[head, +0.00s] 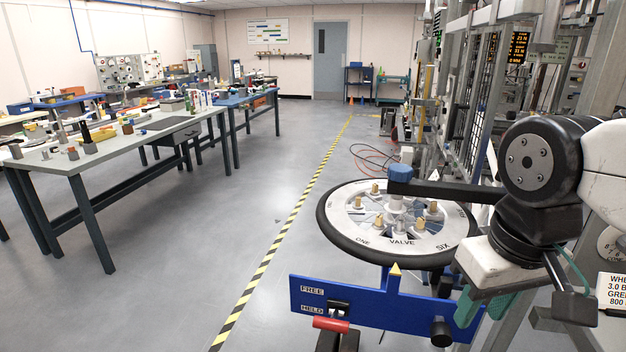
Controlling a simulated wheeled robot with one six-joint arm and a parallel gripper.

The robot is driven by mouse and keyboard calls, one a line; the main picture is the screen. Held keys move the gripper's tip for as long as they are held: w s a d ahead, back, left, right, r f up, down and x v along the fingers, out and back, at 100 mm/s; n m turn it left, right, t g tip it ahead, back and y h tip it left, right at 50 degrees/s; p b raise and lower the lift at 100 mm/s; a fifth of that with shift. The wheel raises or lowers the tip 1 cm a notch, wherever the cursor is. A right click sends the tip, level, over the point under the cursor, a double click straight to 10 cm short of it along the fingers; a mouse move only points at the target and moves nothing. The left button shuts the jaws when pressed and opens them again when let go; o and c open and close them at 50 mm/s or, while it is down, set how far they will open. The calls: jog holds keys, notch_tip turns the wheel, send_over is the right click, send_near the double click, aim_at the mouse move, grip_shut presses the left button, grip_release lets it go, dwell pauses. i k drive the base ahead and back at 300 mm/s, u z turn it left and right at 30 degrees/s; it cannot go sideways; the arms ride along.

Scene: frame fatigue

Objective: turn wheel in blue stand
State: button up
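The wheel (345,228) lies flat in the blue stand (375,306) at the right. It has a black tyre and a pale ring marked ONE, VALVE and SIX, with several brass-coloured pegs. A yellow pointer (395,269) on the stand is near the VALVE mark. A red-handled lever (331,324) is by the HELD label, below the FREE label. A blue block (400,173) on a dark bar is above the hub. My gripper (484,306) has teal fingers apart, right of the wheel's near edge and seemingly clear of it. My arm hides the wheel's right surroundings.
Metal frames and racks (480,90) crowd the right side. A printed sign (613,291) is at the lower right. A yellow-black floor line (284,233) runs left of the stand. The floor (200,260) there is clear up to the cluttered workbench (75,157).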

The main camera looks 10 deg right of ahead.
aim_at(429, 252)
jog(key=u, duration=2.25)
jog(key=i, duration=0.25)
jog(key=z, duration=2.65)
jog(key=i, duration=0.5)
